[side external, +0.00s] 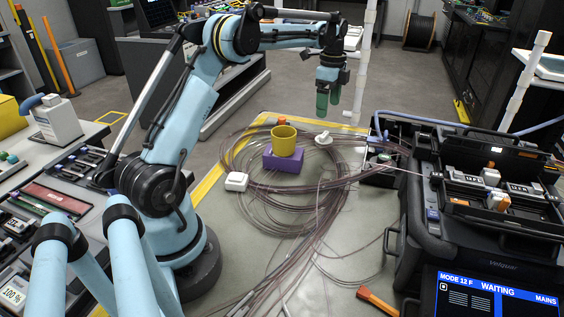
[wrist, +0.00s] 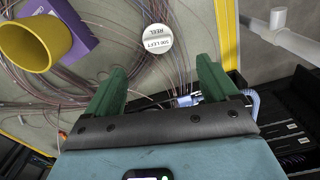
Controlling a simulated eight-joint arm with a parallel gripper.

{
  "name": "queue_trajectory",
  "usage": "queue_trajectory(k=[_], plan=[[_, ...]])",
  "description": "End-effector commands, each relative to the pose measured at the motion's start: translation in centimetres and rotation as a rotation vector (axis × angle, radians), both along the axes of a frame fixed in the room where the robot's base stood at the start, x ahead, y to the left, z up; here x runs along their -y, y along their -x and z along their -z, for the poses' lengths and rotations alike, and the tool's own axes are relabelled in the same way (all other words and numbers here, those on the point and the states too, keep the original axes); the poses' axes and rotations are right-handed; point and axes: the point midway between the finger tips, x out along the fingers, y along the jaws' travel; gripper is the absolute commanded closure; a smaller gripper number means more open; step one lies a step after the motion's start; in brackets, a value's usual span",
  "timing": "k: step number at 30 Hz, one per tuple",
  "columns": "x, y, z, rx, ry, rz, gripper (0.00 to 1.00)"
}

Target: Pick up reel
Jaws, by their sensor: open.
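The reel (side external: 323,139) is a small white round piece on the table among coiled fibre, right of the yellow cup. In the wrist view the reel (wrist: 158,40) is a white disc whose printed label includes "REEL". My gripper (side external: 328,104) hangs above the table, a little above and beyond the reel in the side view. Its two green fingers (wrist: 161,68) are spread apart with nothing between them, and the reel lies just ahead of the gap. The reel's underside is hidden.
A yellow cup (side external: 285,141) stands on a purple block (side external: 283,160) left of the reel; an orange piece shows behind. A white box (side external: 236,181) sits nearer. The black splicer (side external: 480,190) fills the right. A white post (side external: 366,60) rises behind my gripper. Loose fibre covers the table's middle.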

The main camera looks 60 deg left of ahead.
Motion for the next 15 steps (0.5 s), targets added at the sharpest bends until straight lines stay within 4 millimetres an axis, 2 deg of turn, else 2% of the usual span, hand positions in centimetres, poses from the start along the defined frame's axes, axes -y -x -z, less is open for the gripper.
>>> queue_trajectory(k=[6,15], plan=[[0.0,0.0,3.7,0.001,-0.001,-0.001,0.13],[0.0,0.1,6.0,0.002,-0.001,-0.002,0.13]])
